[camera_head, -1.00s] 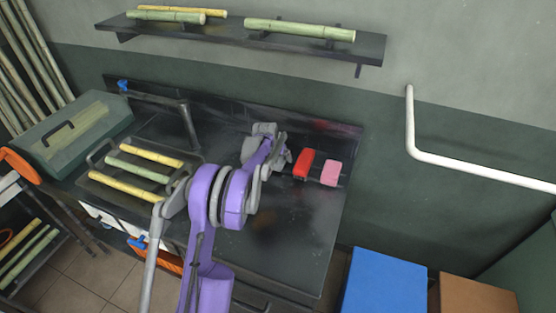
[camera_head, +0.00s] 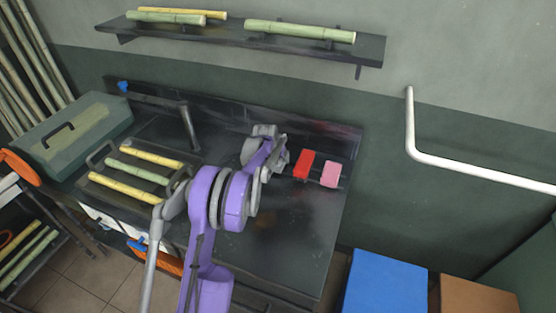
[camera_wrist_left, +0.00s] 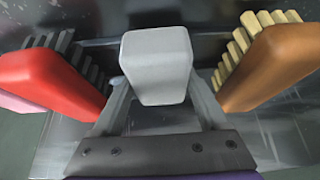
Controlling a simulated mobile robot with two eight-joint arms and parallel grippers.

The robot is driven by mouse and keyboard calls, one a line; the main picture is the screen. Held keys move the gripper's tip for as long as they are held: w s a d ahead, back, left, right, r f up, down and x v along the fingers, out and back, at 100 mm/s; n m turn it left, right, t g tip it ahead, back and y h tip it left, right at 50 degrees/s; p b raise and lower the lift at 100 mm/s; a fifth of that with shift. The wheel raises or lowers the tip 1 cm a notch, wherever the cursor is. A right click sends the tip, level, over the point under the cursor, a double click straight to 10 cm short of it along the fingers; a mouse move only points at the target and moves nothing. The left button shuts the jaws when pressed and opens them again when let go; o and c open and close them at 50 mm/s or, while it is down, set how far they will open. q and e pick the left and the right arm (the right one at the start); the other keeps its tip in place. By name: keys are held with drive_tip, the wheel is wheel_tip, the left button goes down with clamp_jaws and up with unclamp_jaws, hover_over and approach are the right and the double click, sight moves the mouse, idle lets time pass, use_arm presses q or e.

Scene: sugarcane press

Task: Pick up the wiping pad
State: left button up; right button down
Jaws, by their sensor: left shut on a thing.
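A light grey block (camera_wrist_left: 157,62), which looks like the wiping pad, sits between the fingers in the left wrist view. My left gripper (camera_wrist_left: 158,100) is shut on it, with one finger along each side. Whether the block touches the surface under it is hard to tell. In the head view my left gripper (camera_head: 276,158) is over the back right of the dark counter, just left of a red block. The grey block cannot be made out clearly there. My right gripper is not in view.
A red bristled brush (camera_wrist_left: 50,80) is close left of the grey block, and a brown bristled brush (camera_wrist_left: 272,68) close right. A pink block (camera_head: 331,174) is beside the red one. The dark counter (camera_head: 290,240) is clear in front. A tray of cane (camera_head: 100,203) lies left.

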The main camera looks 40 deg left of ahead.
use_arm(q)
wheel_tip(320, 180, up, 11)
drive_tip(key=shift+f, duration=0.2)
